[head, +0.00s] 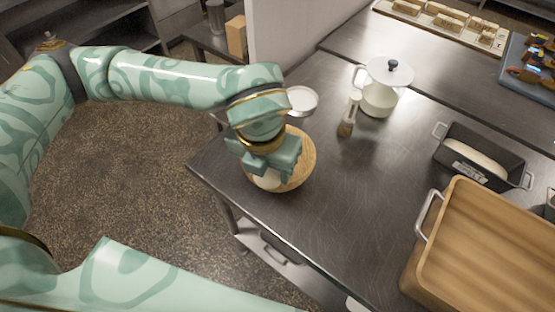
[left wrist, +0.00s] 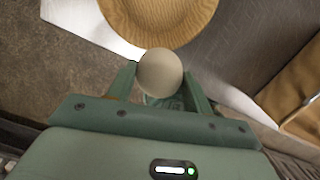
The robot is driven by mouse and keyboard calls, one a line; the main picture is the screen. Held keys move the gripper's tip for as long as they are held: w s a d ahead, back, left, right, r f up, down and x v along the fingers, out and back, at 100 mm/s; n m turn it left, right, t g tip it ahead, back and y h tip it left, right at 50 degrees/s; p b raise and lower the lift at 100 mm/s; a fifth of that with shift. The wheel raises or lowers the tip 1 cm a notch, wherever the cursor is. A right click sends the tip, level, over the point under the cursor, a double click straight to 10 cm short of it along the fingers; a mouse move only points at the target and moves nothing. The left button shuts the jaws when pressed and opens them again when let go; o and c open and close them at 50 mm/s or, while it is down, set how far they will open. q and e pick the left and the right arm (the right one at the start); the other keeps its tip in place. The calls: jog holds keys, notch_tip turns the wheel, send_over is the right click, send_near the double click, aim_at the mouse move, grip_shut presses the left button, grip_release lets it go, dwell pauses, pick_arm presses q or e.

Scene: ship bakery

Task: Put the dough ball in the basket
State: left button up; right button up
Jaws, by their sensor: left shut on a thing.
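The pale dough ball (head: 267,180) is held between the fingers of my left gripper (head: 268,172). In the left wrist view the dough ball (left wrist: 160,73) sits between the two fingertips of the left gripper (left wrist: 161,82). The round tan ribbed basket (head: 300,170) is on the steel table near its left corner, partly hidden behind the gripper. In the left wrist view the ball overlaps the near edge of the basket (left wrist: 160,14). I cannot tell the height of the ball above it. My right gripper is not in view.
A small white bowl (head: 302,100) stands behind the basket. A white lidded pot (head: 380,97) and a brush-like tool (head: 349,115) are farther right. A dark loaf pan (head: 450,168) and a wooden board (head: 485,250) are at the right. The table's middle is clear.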

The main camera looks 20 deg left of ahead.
pick_arm(q)
jog(key=w+f, duration=0.2)
jog(key=w, duration=0.1)
jog(key=w+a+f+b, duration=0.1)
jog(key=w+f, duration=0.2)
jog(key=w+f+b, duration=0.1)
jog(key=w+f, duration=0.1)
jog(key=w, duration=0.1)
jog(key=shift+a+f, duration=0.15)
jog(key=shift+w+f, duration=0.2)
jog(key=shift+f, duration=0.05)
notch_tip(320, 180, down, 4)
jog(key=shift+w+r+b, duration=0.15)
jog(key=shift+r+b, duration=0.05)
jog(key=shift+b, duration=0.45)
jog(key=shift+r, duration=0.1)
jog(key=o, duration=1)
